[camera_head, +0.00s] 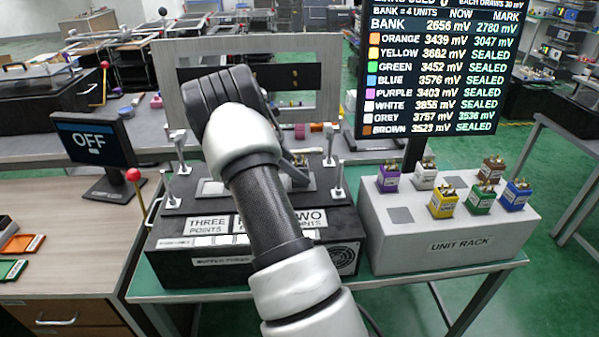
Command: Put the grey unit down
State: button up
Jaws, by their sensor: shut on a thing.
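My arm reaches in from the bottom and its dark wrist hangs over the black lever box. Only a dark slanted part that looks like my gripper (292,165) shows past the wrist; the fingertips are hidden. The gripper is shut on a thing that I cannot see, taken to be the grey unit. No grey unit shows on the unit rack (455,247). The rack top has a bare dark square at its front left, and it holds purple (388,180), white (425,177), brown (491,171), yellow (443,203), green (481,199) and blue (516,195) units.
The black lever box (190,263) has several upright silver levers and lies under my arm. A grey upright frame (325,55) stands behind it. A readings screen (440,70) rises behind the rack. A sign reading OFF (92,142) and a red-knobbed lever (133,175) stand to the left.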

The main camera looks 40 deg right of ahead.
jog(key=shift+f, duration=0.1)
jog(key=o, duration=1.2)
jog(key=shift+c, duration=0.2)
